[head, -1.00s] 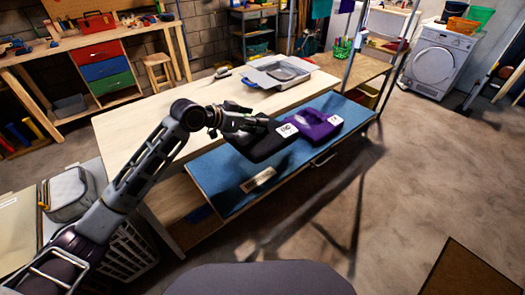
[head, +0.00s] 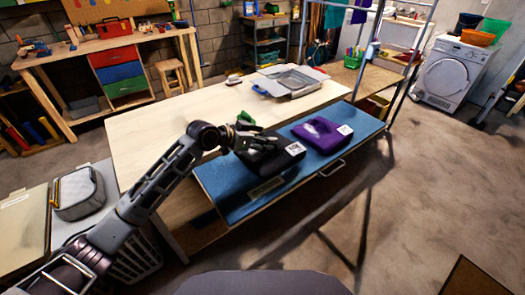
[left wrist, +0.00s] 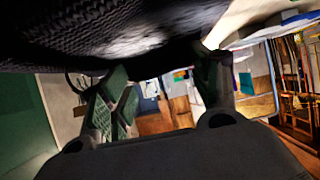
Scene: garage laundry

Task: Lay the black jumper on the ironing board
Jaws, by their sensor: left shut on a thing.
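The black jumper (head: 268,160), folded with a white tag, is at the blue ironing board (head: 228,205), left of the folded purple jumper (head: 318,132). It lies on or just above the board; I cannot tell if it touches all along. My left gripper (head: 240,140) is shut on its far left edge. In the left wrist view the dark knit of the black jumper (left wrist: 120,30) fills the top, above the fingers of the left gripper (left wrist: 160,88). The grip itself is partly hidden. My right gripper is not in view.
A light label (head: 265,188) lies on the board's near part. A metal rack post rises at the board's right end.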

